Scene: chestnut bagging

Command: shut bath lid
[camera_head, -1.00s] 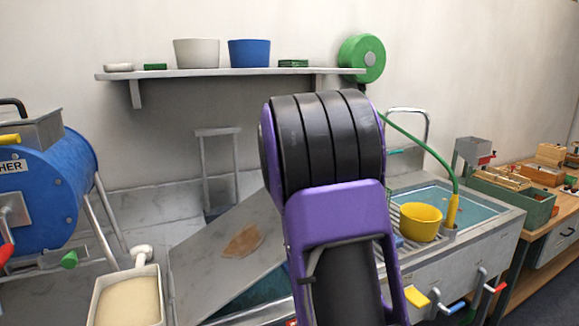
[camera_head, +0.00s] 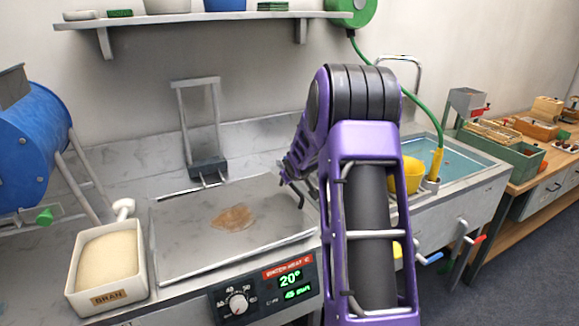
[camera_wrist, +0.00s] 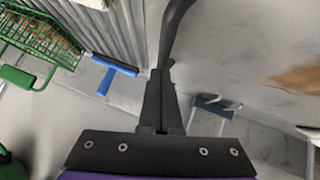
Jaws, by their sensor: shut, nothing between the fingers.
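The bath lid (camera_head: 180,240) is a flat grey plate with a brown stain. It lies level, or nearly so, over the bath, and the water under it is hidden. The stain and lid surface (camera_wrist: 250,50) also show at the right of the wrist view. A dark curved bar (camera_wrist: 172,35), apparently the lid's handle, stands just beyond my fingertips. My gripper (camera_wrist: 163,78) is shut and empty, close to this bar; I cannot tell if they touch. In the head view my gripper (camera_head: 292,185) is at the lid's right end, partly hidden by my arm.
A control panel (camera_head: 265,290) reading 20° is on the bath's front. A bran box (camera_head: 72,285) stands left of the lid. A grey upright frame (camera_head: 183,115) stands behind it. A yellow bowl (camera_head: 412,175) and water basin (camera_head: 468,158) are to the right. A shelf (camera_head: 200,18) hangs above.

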